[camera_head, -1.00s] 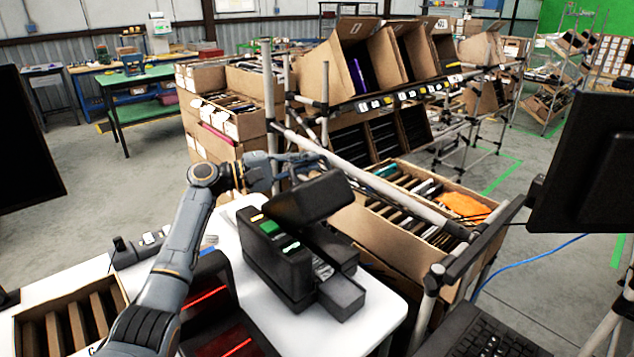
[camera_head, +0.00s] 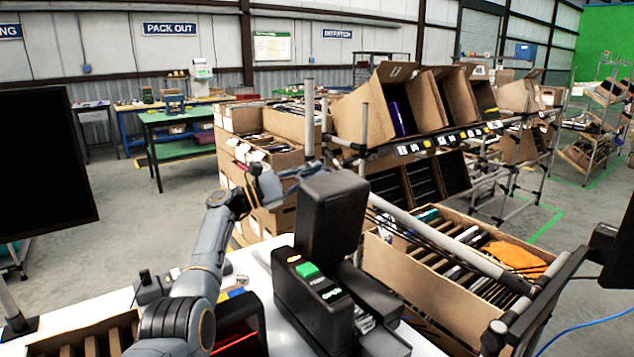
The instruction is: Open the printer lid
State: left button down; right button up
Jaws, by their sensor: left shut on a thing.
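The black printer (camera_head: 313,305) stands on the white table in the middle of the camera_head view. It has a green button and lit labels on its top. Its lid (camera_head: 335,215) stands raised, close to upright, with the front part of the printer open below it. My left arm comes in from the lower left, and my left gripper (camera_head: 293,177) is at the lid's upper left, behind its edge. The gripper is shut on the lid; its fingertips are partly hidden by it. My right gripper is not in view.
A tilted carton of packets (camera_head: 470,250) stands right of the printer, with a grey rail across it. A red-lit black device (camera_head: 235,335) and a slotted box (camera_head: 85,340) are at the lower left. A dark monitor (camera_head: 45,170) stands at the left.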

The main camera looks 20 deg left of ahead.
pick_arm(q)
jog(key=shift+w+a+f, duration=0.1)
jog(key=shift+w+a, duration=0.05)
jog(key=shift+a, duration=0.1)
jog(key=c, duration=1.7)
grip_release()
